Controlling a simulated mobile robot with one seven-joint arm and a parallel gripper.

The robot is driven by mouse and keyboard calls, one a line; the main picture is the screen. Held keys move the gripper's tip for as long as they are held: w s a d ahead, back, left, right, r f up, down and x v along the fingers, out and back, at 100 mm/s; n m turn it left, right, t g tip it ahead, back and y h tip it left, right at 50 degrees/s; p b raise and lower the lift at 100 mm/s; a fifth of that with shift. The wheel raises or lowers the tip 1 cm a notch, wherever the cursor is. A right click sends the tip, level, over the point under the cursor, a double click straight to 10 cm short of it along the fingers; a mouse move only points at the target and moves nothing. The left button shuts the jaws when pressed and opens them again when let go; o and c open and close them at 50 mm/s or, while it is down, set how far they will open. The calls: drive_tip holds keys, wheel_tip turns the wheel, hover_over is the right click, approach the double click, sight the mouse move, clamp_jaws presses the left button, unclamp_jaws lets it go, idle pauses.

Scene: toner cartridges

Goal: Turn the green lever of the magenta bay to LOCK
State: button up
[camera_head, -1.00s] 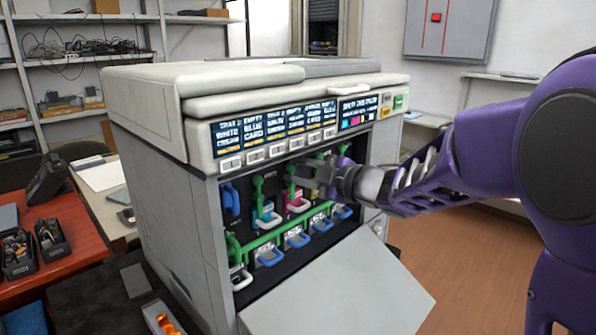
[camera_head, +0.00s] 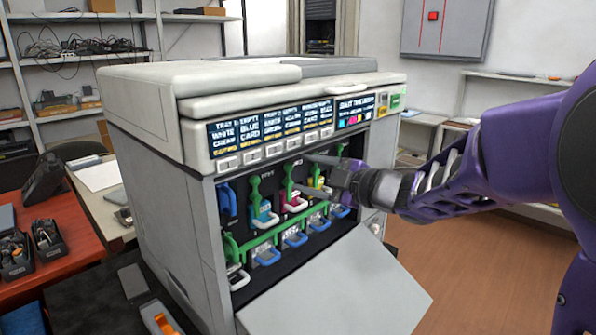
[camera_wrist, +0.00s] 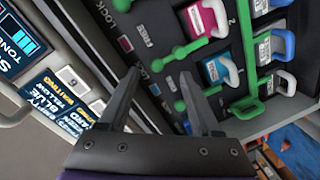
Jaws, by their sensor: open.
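The magenta bay (camera_head: 295,203) is in the upper row of the open printer, with a pink front and a looped handle. Its green lever (camera_head: 289,177) stands upright above it. In the wrist view the magenta cartridge (camera_wrist: 207,17) is at the top, and its green lever (camera_wrist: 188,50) runs left from it to a round end. My gripper (camera_head: 308,176) is open and empty, close to the lever at its right. In the wrist view my gripper (camera_wrist: 158,74) has its two fingertips either side of the lever's round end. Contact cannot be told.
The cyan bay (camera_head: 263,214) with its green lever is left of the magenta bay, the yellow bay (camera_head: 318,182) right. A green bar (camera_head: 262,238) and blue-handled trays lie below. The lowered front door (camera_head: 340,285) juts out beneath. The display panel (camera_head: 275,135) is above.

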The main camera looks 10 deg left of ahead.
drive_tip(key=p+v, duration=0.1)
drive_tip(key=v, duration=1.3)
